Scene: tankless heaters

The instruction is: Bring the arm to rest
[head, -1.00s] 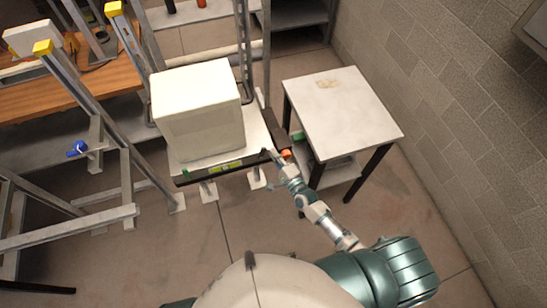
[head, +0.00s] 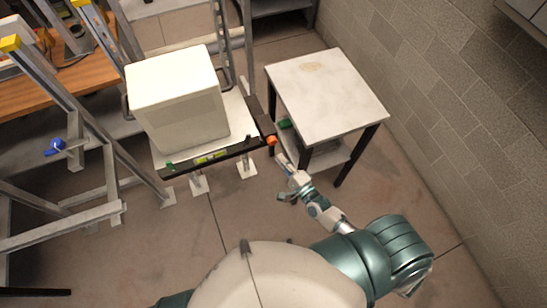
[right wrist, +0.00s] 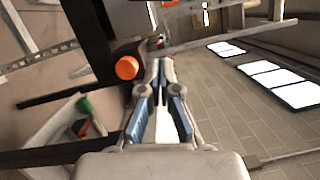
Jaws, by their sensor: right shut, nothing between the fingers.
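My right gripper (head: 281,159) is shut and empty. It is just below and right of an orange knob (head: 271,141) at the front right corner of a lift platform. In the right wrist view the closed fingers (right wrist: 161,72) point forward, with the orange knob (right wrist: 127,67) to their left. I cannot tell whether they touch anything. My right arm reaches forward from the shoulder with the elbow bent. My left gripper is not in view.
A white box (head: 178,98) sits on the lift platform (head: 240,122), which has a dark front edge. A white-topped table (head: 335,95) with black legs stands right of it. Metal ladder frames (head: 85,120) are at left. A block wall (head: 450,130) is at right. Floor nearby is clear.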

